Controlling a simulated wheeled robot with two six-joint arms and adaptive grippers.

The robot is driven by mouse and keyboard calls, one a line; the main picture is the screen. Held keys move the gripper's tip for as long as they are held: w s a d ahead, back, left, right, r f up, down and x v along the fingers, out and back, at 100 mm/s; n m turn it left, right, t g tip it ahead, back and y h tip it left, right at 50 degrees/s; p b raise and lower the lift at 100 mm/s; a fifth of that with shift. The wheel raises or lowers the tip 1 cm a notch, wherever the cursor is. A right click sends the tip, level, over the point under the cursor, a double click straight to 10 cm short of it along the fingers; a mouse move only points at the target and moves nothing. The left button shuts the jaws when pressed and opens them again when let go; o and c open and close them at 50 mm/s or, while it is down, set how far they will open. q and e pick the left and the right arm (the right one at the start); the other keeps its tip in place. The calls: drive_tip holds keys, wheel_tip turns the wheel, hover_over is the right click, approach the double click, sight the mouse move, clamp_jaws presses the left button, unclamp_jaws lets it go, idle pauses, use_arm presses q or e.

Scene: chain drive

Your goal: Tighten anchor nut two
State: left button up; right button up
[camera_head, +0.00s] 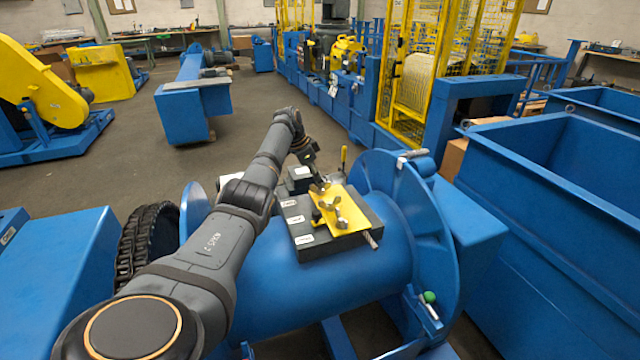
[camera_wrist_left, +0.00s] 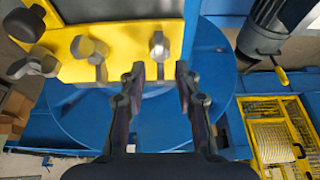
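A yellow plate (camera_head: 352,208) with several bolt- or nut-like fasteners lies on a dark block (camera_head: 308,240) with white labels, on top of the blue drum (camera_head: 290,290). The label text is too small to read, so I cannot tell which fastener is anchor nut two. My left gripper (camera_wrist_left: 160,74) is open and empty. Its fingertips point at the silver fastener, one to each side below it, seemingly without touching. My right gripper is not in view.
The drum's blue end flange (camera_head: 432,230) rises right of the block, with a green-knobbed lever (camera_head: 430,297) low on it. A large blue bin (camera_head: 560,210) stands at the right. Open floor lies beyond.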

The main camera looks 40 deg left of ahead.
use_arm(q)
drive_tip(key=v, duration=0.9)
drive_tip(key=shift+s+a, duration=0.1)
